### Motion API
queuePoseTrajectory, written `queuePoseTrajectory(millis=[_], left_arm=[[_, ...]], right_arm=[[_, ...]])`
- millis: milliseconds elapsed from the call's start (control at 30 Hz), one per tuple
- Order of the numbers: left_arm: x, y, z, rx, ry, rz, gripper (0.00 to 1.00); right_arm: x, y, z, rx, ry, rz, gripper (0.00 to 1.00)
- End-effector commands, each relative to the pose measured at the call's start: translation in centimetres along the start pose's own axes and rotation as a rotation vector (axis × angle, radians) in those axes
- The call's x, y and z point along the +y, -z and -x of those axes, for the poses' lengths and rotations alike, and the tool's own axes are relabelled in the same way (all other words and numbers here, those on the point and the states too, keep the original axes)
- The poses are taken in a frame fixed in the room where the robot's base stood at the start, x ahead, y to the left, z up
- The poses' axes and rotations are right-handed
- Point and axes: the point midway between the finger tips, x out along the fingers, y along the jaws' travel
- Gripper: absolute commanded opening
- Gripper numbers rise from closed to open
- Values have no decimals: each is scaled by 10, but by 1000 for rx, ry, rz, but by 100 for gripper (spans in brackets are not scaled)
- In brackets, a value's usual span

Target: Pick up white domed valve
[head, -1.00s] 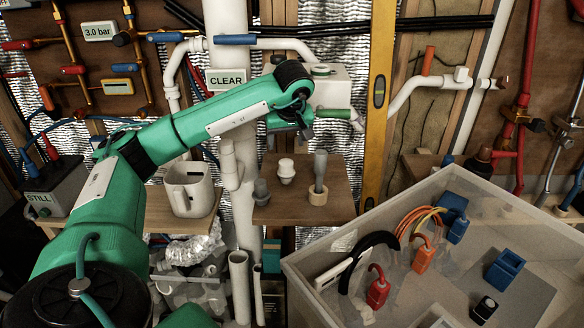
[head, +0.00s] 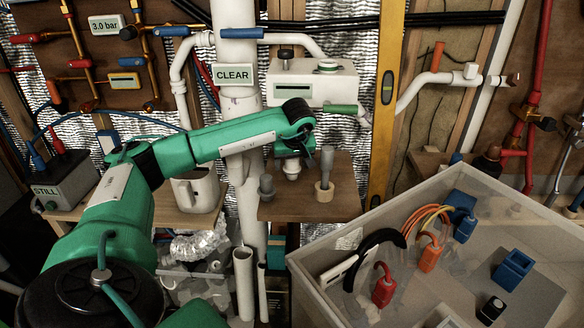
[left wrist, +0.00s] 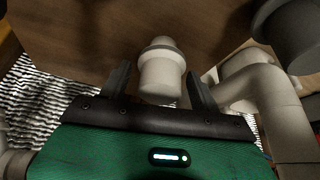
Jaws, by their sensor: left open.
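The white domed valve (head: 292,169) stands on a small wooden shelf (head: 335,205) in the head view, its top partly hidden by my left arm. In the left wrist view the white domed valve (left wrist: 161,70) sits between the two dark fingers. My left gripper (left wrist: 160,85) is open, with one finger on each side of the valve and a visible gap to each. In the head view my left gripper (head: 292,158) is right above the valve, its fingers mostly hidden. My right gripper is not in view.
A grey fitting (head: 267,187) and a grey rod in a tan ring (head: 325,180) flank the valve closely. A white box (head: 315,83) hangs above. A clear bin (head: 400,235) stands at the right, and a white jug (head: 196,190) at the left.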

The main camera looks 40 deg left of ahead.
Motion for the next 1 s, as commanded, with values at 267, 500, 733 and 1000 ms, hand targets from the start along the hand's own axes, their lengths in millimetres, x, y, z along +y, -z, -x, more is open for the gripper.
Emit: queuePoseTrajectory(millis=[267,500,733,1000], left_arm=[[0,0,1,0,0,0,30],[0,0,1,0,0,0,5],[0,2,5,0,0,0,5],[1,16,37,2,-4,1,5]], right_arm=[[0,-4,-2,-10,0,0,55],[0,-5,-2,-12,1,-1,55],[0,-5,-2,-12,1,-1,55],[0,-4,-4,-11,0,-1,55]])
